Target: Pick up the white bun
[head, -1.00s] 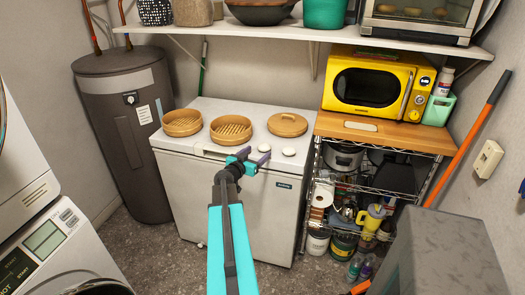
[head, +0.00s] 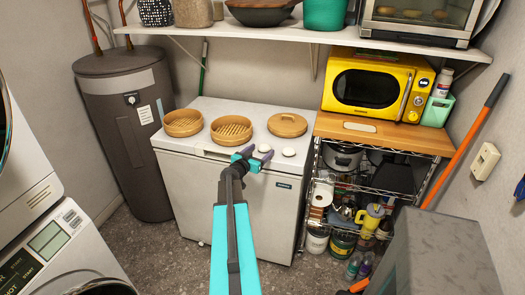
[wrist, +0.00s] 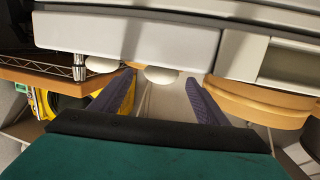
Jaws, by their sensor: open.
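Two small white buns sit at the front edge of the white chest freezer's top (head: 225,110). The left one, the bun (head: 264,148), is just beyond my gripper. The other bun (head: 288,152) is to its right. My gripper (head: 259,155) is open and empty at the freezer's front edge. In the wrist view, which looks upside down, one bun (wrist: 162,74) shows between the spread purple fingers, beyond their tips, partly hidden by the pale lid edge. The second bun (wrist: 102,64) is outside the fingers, to the left.
Two round bamboo steamer baskets (head: 183,123) (head: 231,131) and a lidded one (head: 287,125) stand on the freezer behind and left of the buns. A yellow microwave (head: 377,88) stands on a wooden-topped rack (head: 410,139) at the right. A shelf (head: 300,38) runs above.

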